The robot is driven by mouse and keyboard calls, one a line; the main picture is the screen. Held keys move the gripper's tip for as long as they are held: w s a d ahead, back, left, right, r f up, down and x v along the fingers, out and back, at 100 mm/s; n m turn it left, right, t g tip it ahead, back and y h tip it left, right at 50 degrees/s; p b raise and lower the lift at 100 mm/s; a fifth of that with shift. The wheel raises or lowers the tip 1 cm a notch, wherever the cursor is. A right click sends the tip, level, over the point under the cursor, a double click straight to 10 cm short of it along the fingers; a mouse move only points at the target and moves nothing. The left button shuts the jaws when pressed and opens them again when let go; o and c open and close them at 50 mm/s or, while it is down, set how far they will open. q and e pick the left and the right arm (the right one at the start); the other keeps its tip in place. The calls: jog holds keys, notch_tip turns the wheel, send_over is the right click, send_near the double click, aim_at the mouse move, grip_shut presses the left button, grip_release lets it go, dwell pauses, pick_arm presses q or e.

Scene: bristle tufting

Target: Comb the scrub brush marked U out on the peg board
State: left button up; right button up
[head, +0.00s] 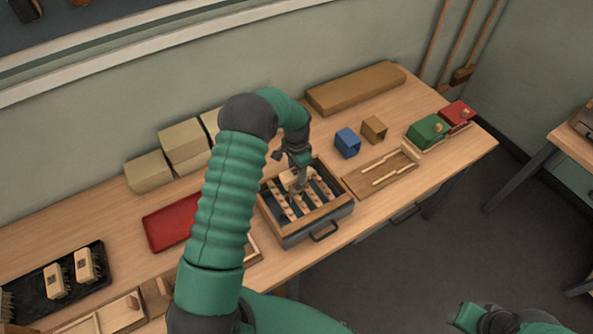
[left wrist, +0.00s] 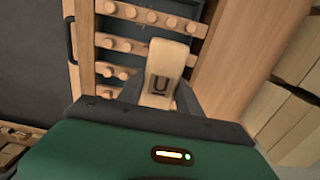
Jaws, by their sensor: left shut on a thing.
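The scrub brush marked U (left wrist: 164,68) has a pale wooden back with a dark letter U, seen in the left wrist view. My left gripper (head: 297,172) is shut on it and holds it over the peg board. The peg board (head: 320,218) is a dark tray with a wooden front edge and rows of pale pegs. Its peg rows also show in the left wrist view (left wrist: 125,45). The brush's bristles are hidden, so I cannot tell whether they touch the pegs. My right gripper (head: 515,318) is at the bottom right edge, away from the table; its fingers are unclear.
A red tray (head: 168,226) lies left of the peg board. A dark tray (head: 90,278) with two brushes is farther left. A wooden board with sticks (head: 365,182), a blue box (head: 347,143) and green (head: 427,131) and red (head: 456,115) boxes stand to the right.

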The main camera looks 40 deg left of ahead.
pick_arm(q)
jog(key=d, duration=0.1)
jog(key=s+d, duration=0.1)
jog(key=d, duration=0.1)
jog(key=s+d+p, duration=0.1)
jog(key=d, duration=0.1)
jog(key=shift+s, duration=0.1)
jog(key=shift+s+d, duration=0.35)
jog(key=shift+d, duration=0.45)
jog(key=shift+w+a, duration=0.2)
jog(key=shift+a, duration=0.1)
jog(key=shift+w+a+b, duration=0.15)
jog(key=shift+w+a, duration=0.35)
jog(key=shift+a, duration=0.65)
jog(key=shift+w+a+b, duration=0.15)
jog(key=shift+w+a, duration=0.3)
jog(key=shift+a, duration=0.7)
jog(key=shift+w+a+b, duration=0.15)
jog(key=shift+w+a, duration=0.35)
jog(key=shift+a, duration=0.65)
notch_tip(320, 180, up, 2)
jog(key=shift+r+p, duration=0.25)
jog(key=shift+p, duration=0.75)
jog(key=shift+r+p, duration=1.15)
jog(key=shift+r, duration=0.65)
jog(key=shift+f, duration=0.1)
